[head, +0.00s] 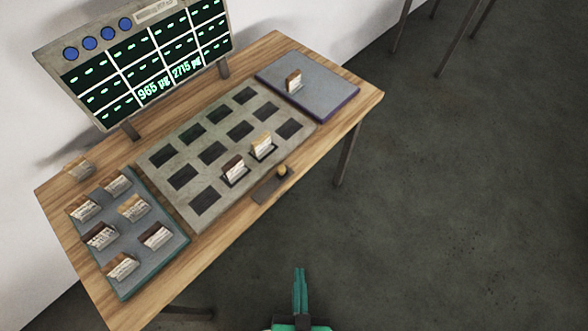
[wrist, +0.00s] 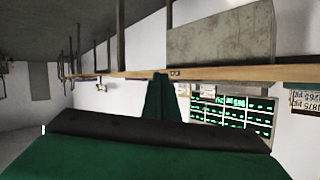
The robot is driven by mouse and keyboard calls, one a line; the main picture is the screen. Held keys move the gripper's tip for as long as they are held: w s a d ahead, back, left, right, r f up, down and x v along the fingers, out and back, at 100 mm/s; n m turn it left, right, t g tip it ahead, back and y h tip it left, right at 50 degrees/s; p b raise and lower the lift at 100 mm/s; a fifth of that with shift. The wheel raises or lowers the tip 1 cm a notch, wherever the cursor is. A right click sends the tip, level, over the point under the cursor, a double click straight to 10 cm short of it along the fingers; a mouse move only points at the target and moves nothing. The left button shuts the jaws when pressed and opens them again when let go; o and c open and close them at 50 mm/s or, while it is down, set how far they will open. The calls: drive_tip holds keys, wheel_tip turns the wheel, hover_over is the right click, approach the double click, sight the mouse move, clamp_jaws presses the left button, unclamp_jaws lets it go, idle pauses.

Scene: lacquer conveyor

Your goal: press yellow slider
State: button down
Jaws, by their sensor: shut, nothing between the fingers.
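The yellow slider (head: 282,171) is a small yellowish knob on a dark grey plate near the table's front edge, beside the slotted grey panel (head: 168,159). My gripper (head: 299,270) is teal, with its fingers together and empty. In the head view it shows over the floor, below and apart from the table and the slider. In the wrist view my gripper's fingertips (wrist: 160,76) overlap the wooden table edge (wrist: 210,73), and the picture appears upside down. I cannot clearly make out the slider there.
Two labelled blocks (head: 263,146) stand in the panel's slots. A grey-blue tray (head: 325,97) with one block lies right, a teal-edged tray (head: 148,274) with several blocks left. A display (head: 132,55) stands behind. A loose block (head: 79,166) is at the left. Floor in front is clear.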

drive_tip(key=w+d+f+m+g+y, duration=0.4)
drive_tip(key=w+f+m, duration=0.4)
drive_tip(key=w+f, duration=0.65)
drive_tip(key=w+d+r+t+y, duration=0.1)
drive_tip(key=w+d+r+y, duration=0.1)
drive_tip(key=r, duration=0.4)
drive_tip(key=w+d+r+t+y, duration=0.1)
drive_tip(key=w+d+r+y, duration=0.2)
drive_tip(key=w+r+y, duration=0.1)
drive_tip(key=w+d+r+n+t+y, duration=0.1)
drive_tip(key=w+d+r+y, duration=0.2)
drive_tip(key=r, duration=0.5)
drive_tip(key=shift+w+d+r, duration=0.15)
drive_tip(key=shift+w+r, duration=0.15)
drive_tip(key=shift+w, duration=0.35)
